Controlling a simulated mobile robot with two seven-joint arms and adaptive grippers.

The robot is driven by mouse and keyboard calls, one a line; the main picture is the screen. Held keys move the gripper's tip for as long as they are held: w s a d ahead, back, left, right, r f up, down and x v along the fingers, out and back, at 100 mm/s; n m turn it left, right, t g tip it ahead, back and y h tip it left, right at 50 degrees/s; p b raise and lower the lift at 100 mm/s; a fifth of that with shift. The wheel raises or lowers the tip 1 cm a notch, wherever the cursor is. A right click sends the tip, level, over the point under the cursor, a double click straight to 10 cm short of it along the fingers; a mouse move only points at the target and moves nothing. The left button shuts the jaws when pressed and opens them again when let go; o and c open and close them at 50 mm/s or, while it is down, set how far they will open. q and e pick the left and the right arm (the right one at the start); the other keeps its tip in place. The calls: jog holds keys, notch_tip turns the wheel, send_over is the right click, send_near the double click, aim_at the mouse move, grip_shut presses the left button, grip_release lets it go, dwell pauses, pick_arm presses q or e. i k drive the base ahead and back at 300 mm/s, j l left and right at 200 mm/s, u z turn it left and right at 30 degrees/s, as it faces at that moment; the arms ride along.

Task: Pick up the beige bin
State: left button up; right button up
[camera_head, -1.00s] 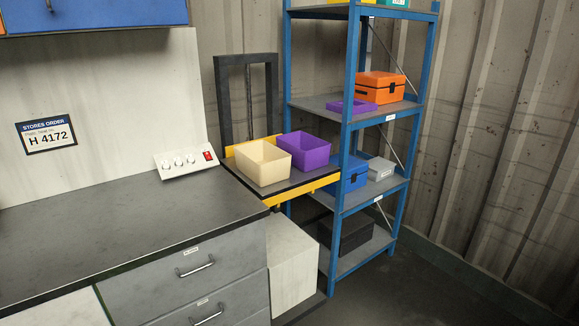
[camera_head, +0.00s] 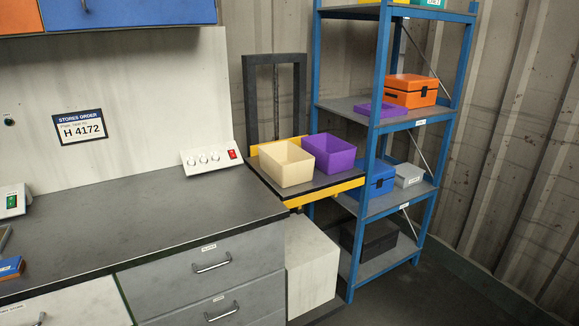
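The beige bin (camera_head: 287,172) is an open-topped box. It sits upright on the small lift platform (camera_head: 322,190) with yellow edges, between the counter and the shelf. It looks empty as far as its inside shows. A purple bin (camera_head: 336,157) of similar shape stands close beside it on the right. Neither of my grippers shows in the head view.
A grey counter (camera_head: 130,222) with drawers fills the left. A control panel (camera_head: 211,157) with knobs and a red switch stands on its back right. A blue shelf (camera_head: 374,120) with several boxes stands right of the platform. Dark floor (camera_head: 440,300) is free at lower right.

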aim_at(285, 163)
jog(key=i+l+u, duration=0.35)
jog(key=i+l, duration=0.35)
